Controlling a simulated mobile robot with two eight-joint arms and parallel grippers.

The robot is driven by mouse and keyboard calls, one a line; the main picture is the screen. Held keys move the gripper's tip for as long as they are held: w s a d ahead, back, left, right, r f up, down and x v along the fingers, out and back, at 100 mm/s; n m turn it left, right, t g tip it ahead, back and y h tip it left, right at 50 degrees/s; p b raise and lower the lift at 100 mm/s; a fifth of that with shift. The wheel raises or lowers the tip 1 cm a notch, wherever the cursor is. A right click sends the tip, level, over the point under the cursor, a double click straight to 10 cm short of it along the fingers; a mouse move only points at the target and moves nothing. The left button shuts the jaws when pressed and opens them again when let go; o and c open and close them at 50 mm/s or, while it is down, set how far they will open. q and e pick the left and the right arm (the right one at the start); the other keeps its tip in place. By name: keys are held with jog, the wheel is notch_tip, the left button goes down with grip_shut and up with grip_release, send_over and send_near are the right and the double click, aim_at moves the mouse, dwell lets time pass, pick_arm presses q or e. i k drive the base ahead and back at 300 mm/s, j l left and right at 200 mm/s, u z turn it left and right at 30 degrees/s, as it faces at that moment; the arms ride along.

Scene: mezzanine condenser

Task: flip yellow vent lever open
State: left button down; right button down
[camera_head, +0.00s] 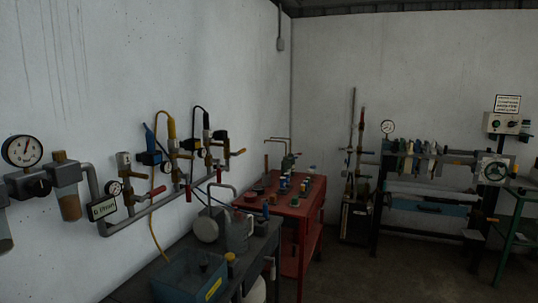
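Several valve assemblies are fixed along a grey pipe (152,211) on the left wall. A yellow upright part (171,128) stands on the middle assembly, with a yellow hose curving up from it; I cannot tell whether it is the vent lever or a hose end. A red handle (157,191) and a second red handle (188,193) hang lower on the assemblies. Neither of my grippers is in view.
A dark bench (262,244) with a blue bin (187,279) stands below the pipework. A red cart (309,216) with small items is behind it. A plate-press machine (432,190) stands at the back right. The floor at front centre-right looks clear.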

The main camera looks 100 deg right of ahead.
aim_at(244, 150)
jog(key=z, duration=1.75)
jog(key=i+l+z, duration=0.1)
jog(key=z, duration=0.3)
jog(key=i+l+z, duration=0.15)
jog(key=l+z, duration=0.25)
jog(key=i+z, duration=0.15)
jog(key=z, duration=0.2)
jog(key=i+l, duration=0.35)
jog(key=i, duration=0.1)
